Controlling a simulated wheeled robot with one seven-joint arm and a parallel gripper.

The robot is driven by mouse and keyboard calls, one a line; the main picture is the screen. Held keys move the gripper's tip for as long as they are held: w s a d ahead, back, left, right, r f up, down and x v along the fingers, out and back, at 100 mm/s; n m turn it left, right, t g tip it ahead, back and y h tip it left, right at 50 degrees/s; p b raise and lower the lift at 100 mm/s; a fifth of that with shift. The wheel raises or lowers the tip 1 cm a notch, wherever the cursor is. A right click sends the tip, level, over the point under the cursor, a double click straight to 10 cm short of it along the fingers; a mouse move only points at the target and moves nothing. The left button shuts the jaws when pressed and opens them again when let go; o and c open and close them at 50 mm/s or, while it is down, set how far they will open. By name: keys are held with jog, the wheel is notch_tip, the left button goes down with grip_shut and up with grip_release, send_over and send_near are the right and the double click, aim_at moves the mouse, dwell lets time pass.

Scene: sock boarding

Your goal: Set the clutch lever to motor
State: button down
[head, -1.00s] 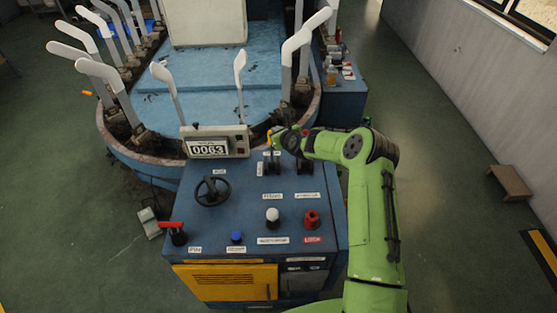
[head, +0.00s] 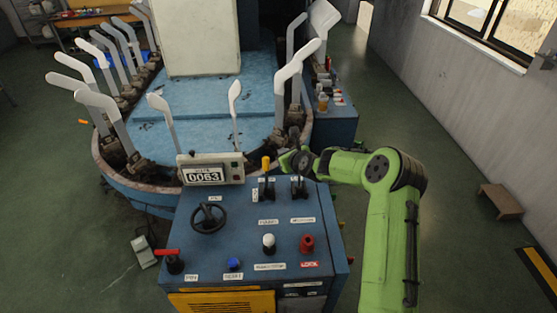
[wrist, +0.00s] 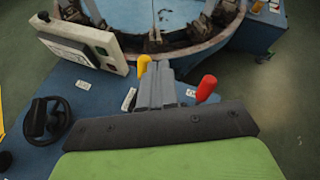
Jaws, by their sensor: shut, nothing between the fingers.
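A yellow-handled lever (head: 266,164) stands in a black slot mount at the back of the blue console (head: 235,250). It also shows in the wrist view (wrist: 143,64), just left of my fingertips. A red-handled lever (wrist: 206,86) is right of my fingers in the wrist view. In the head view its handle is hidden behind my gripper, and only its dark base (head: 298,190) shows. Small labels by the levers are too small to read, so I cannot tell which is the clutch. My gripper (head: 287,161) is shut and empty, close to the yellow handle (wrist: 157,68).
A counter box (head: 208,170) reading 0063 stands left of the levers. The console top holds a black handwheel (head: 208,218), a red-handled lever (head: 171,257), and white (head: 268,242), blue (head: 233,264) and red (head: 307,243) knobs. The round machine (head: 130,180) is behind.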

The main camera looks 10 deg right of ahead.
jog(key=r, duration=0.1)
jog(key=s+r, duration=0.1)
jog(key=s+d+r, duration=0.1)
jog(key=r, duration=0.1)
jog(key=shift+s, duration=0.15)
